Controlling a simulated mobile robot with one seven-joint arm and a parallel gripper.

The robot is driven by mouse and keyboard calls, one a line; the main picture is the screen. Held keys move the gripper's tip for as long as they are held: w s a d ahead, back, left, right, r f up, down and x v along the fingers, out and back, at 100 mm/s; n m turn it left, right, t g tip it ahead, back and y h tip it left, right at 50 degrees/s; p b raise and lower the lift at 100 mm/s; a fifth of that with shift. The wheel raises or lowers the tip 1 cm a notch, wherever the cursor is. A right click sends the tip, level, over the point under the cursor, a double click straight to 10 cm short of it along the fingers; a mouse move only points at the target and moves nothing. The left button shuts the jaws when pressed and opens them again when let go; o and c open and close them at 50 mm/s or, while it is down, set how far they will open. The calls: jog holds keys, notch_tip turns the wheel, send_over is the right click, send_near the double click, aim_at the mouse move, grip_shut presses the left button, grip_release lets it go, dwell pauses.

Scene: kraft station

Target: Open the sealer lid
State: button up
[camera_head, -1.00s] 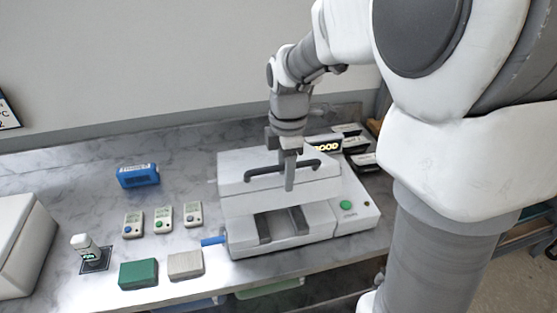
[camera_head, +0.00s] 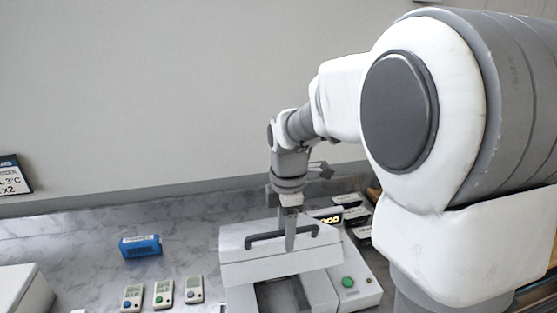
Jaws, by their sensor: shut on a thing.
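The sealer (camera_head: 362,290) stands on the marble counter, a white box with a green button and a lit display at its back. Its white lid (camera_head: 262,268) is tilted up, with a dark gap below its front edge. A dark bar handle (camera_head: 268,239) runs across the lid. My gripper (camera_head: 290,240) points down at the handle's right half and is shut on it. The fingers hide part of the bar. The front of the sealer is cut off by the bottom edge of the view.
A blue block-shaped device (camera_head: 140,247) lies on the counter to the left. Several small white devices with coloured buttons (camera_head: 163,294) stand in front of it. Dark and white boxes (camera_head: 351,212) sit behind the sealer at right. A white box (camera_head: 22,290) is at far left.

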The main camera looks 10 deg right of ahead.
jog(key=r, duration=0.1)
jog(key=r+p, duration=0.1)
jog(key=r, duration=0.1)
jog(key=shift+w+r, duration=0.3)
jog(key=shift+w, duration=0.1)
notch_tip(320, 180, up, 10)
jog(key=w, duration=0.2)
jog(key=shift+w, duration=0.25)
dwell(0.6)
jog(key=shift+f, duration=0.15)
jog(key=s+f+m+t+b, duration=0.2)
jog(key=s+f+m, duration=0.3)
jog(key=s+m, duration=0.4)
jog(key=s+f+m+t+b, duration=0.3)
jog(key=s+f+m+b, duration=0.2)
jog(key=s+m, duration=0.4)
jog(key=s+f, duration=0.1)
jog(key=s, duration=0.3)
jog(key=shift+f, duration=0.15)
